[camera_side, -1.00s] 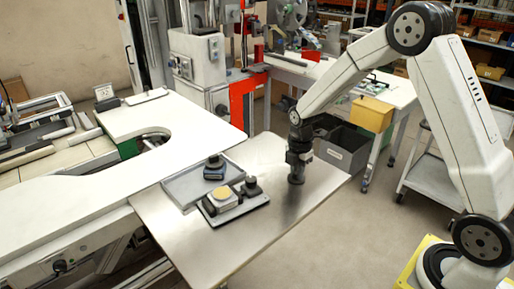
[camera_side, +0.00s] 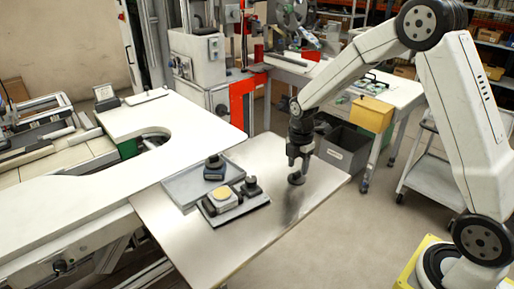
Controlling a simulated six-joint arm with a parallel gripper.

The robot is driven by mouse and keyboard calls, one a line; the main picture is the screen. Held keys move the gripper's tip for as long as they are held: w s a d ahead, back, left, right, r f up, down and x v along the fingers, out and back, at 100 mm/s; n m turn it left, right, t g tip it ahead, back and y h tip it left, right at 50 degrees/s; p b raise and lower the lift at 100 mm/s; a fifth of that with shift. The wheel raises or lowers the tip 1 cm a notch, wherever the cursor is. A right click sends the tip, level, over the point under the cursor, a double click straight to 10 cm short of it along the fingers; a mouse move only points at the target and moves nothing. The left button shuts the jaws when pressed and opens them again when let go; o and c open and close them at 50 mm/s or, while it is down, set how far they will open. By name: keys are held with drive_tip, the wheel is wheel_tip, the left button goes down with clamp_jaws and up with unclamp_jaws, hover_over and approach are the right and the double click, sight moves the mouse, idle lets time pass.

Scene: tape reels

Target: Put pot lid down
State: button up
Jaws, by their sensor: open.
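My gripper (camera_side: 297,164) is at the end of my arm, above the right part of the metal table. A small dark round piece, which looks like the pot lid (camera_side: 296,178), sits on the table just under the fingers. The fingers are open and appear a little above it. Whether they touch it is too small to tell.
A grey tray (camera_side: 178,194) on the metal table (camera_side: 250,240) holds a dark block with a knob (camera_side: 214,168). In front of it, a dark base plate (camera_side: 232,214) carries a pot with a yellowish top (camera_side: 222,196) and a dark knobbed piece (camera_side: 251,187). The table's front is clear.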

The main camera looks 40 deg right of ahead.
sight(297, 172)
wheel_tip(297, 172, up, 10)
drive_tip(key=shift+f, duration=0.15)
idle(0.3)
idle(0.5)
drive_tip(key=s+a+f+m+t, duration=0.1)
drive_tip(key=s+a+f+m, duration=0.2)
drive_tip(key=s+m, duration=0.4)
drive_tip(key=s+a+f+m+t, duration=0.1)
drive_tip(key=s+a+f+m, duration=0.2)
drive_tip(key=s+m, duration=0.5)
drive_tip(key=shift+s+a+f+m+t, duration=0.25)
drive_tip(key=shift+a+m, duration=0.5)
drive_tip(key=shift+m, duration=0.75)
drive_tip(key=shift+w, duration=0.1)
